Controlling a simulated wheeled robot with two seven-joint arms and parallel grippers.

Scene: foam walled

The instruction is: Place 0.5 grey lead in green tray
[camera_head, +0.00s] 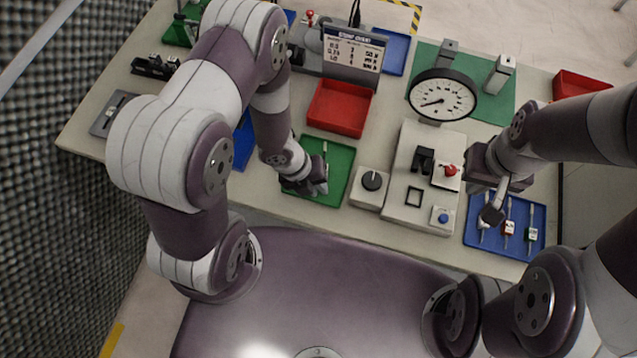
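The green tray (339,172) lies on the bench left of the middle. My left gripper (316,188) is over its lower left part and hides some of it. A thin pale item (325,151) shows at the tray's upper left, partly hidden. The blue tray (471,237) at the right holds several slim leads: a red-marked lead (508,229), a green-marked lead (531,236) and a pale one (482,232) at the left. My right gripper (491,214) is above that pale lead. Contact is unclear, and no 0.5 marking is readable. Neither gripper's finger gap is clear.
A red tray (340,109) sits behind the green tray. A grey box with a dark knob (371,184) and a control panel (401,202) with a red button stand between the trays. A round dial gauge (442,97) and display board (352,55) rise behind.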

